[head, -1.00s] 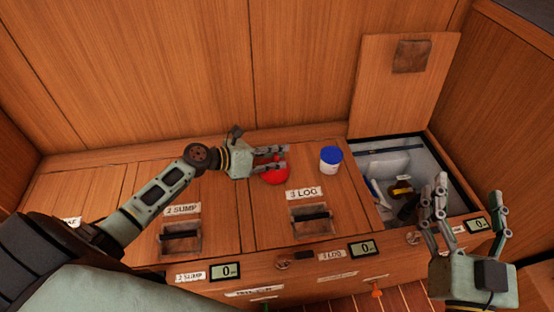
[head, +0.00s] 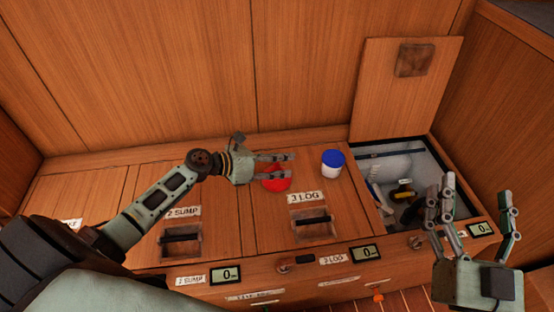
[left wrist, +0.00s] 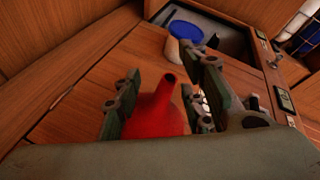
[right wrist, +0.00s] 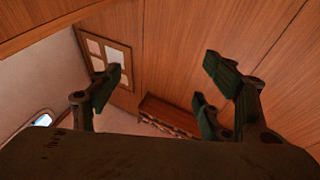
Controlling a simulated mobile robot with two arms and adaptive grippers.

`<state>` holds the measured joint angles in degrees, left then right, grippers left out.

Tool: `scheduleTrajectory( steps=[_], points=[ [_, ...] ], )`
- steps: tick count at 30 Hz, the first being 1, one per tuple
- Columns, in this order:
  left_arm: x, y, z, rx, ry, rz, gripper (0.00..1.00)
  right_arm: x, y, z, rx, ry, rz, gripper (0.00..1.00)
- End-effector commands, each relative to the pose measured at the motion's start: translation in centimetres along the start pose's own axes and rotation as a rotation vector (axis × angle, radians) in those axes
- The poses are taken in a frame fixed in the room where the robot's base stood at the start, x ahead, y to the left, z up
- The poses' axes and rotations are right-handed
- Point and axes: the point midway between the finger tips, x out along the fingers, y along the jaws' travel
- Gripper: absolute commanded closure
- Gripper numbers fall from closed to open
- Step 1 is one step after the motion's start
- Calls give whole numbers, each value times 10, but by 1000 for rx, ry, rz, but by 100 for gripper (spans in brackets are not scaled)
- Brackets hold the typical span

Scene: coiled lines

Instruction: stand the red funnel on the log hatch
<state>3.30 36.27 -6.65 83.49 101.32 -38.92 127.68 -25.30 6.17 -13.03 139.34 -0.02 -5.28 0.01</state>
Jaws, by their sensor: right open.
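The red funnel (head: 277,181) stands wide end down on the rear left part of the log hatch (head: 345,208), the panel labelled 3 LOG. In the left wrist view the funnel (left wrist: 160,112) points its narrow spout up. My left gripper (head: 291,164) is at the funnel, coming from the left. Its fingers (left wrist: 165,95) are spread on either side of the funnel, with a gap visible beside the spout. They partly hide the funnel in the head view. My right gripper (head: 475,210) is open and empty, raised at the lower right.
A white jar with a blue lid (head: 333,164) stands on the log hatch, right of the funnel. Further right is an open bin (head: 420,160) with several items inside, its lid (head: 403,95) leaning on the back wall. The sump hatch (head: 215,235) at left is bare.

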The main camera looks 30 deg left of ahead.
Motion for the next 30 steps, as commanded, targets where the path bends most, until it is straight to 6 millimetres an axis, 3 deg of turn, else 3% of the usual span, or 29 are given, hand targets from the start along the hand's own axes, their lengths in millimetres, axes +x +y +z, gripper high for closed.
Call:
scheduleTrajectory(
  steps=[5,13,21,30],
  points=[
    [-8,0,2,0,-2,0,62,0,1,8,0,-46,2,29],
    [-44,0,2,-1,0,2,62,-13,7,55,-7,-300,15,29],
    [-86,-1,2,0,0,1,62,-44,15,104,-11,-583,33,29],
    [-116,0,2,0,-3,0,62,-77,20,135,-11,-789,46,29]
  ],
)
